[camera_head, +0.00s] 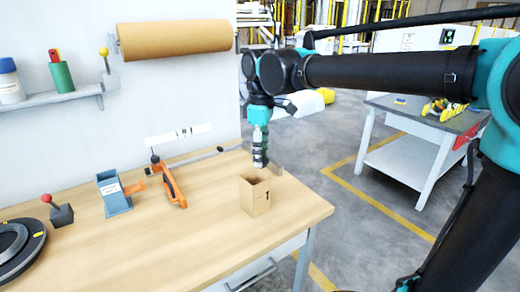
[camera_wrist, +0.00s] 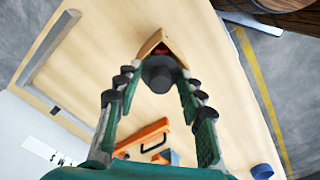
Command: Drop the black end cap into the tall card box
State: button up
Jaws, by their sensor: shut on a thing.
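The tall card box (camera_head: 254,198) stands open-topped near the right front corner of the wooden table. My gripper (camera_head: 260,160) hangs pointing down just above the box's opening. In the wrist view, the black end cap (camera_wrist: 158,73) sits between the green fingertips of my gripper (camera_wrist: 157,80), which are shut on it. The cap partly covers the box (camera_wrist: 152,42) below it, and a little dark red shows inside the box. In the head view I cannot make out the cap from the dark fingertips.
On the table (camera_head: 180,245) are an orange-handled tool (camera_head: 174,186), a blue-grey holder (camera_head: 114,194), a red-knobbed block (camera_head: 61,212) and a black ring (camera_head: 20,245). A shelf (camera_head: 50,98) and brown roll (camera_head: 175,39) are on the wall. Table space around the box is clear.

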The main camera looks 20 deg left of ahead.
jog(key=shift+f, duration=2.35)
jog(key=o, duration=0.9)
jog(key=shift+r, duration=0.15)
notch_tip(320, 180, up, 12)
jog(key=shift+f, duration=0.1)
